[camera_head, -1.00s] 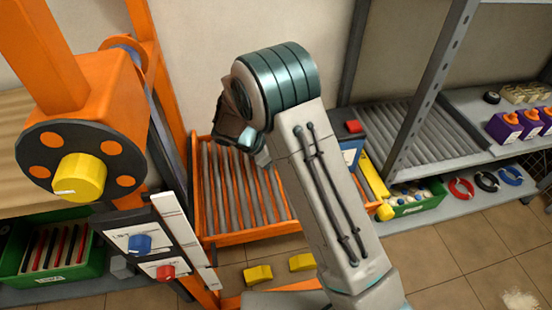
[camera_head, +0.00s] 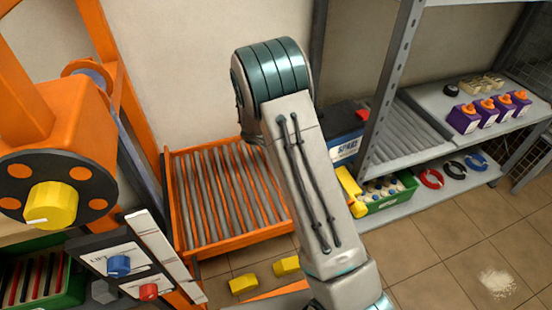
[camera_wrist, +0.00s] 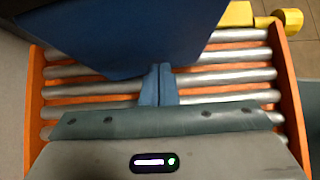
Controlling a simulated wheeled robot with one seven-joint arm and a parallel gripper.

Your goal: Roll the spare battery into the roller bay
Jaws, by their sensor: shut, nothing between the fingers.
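The spare battery (camera_head: 345,147) is a blue box with a dark top, a red terminal and a white label. It shows partly behind my arm, between the orange roller tray and the shelf. The roller bay (camera_head: 398,133) is the grey roller shelf to its right; its rollers look empty. In the wrist view the battery's blue side (camera_wrist: 150,35) fills the upper middle, over the orange tray's far rollers. My gripper (camera_wrist: 158,68) is shut and empty, its fingertips at the battery's side; I cannot tell whether they touch. The head view hides my gripper behind the arm.
The orange roller tray (camera_head: 195,258) has bare rollers at left. A yellow bar (camera_head: 348,190) stands beside the battery. The shelf post (camera_head: 390,85) rises close to it. A green crate (camera_head: 385,205) is below. The control panel (camera_head: 120,265) stands front left.

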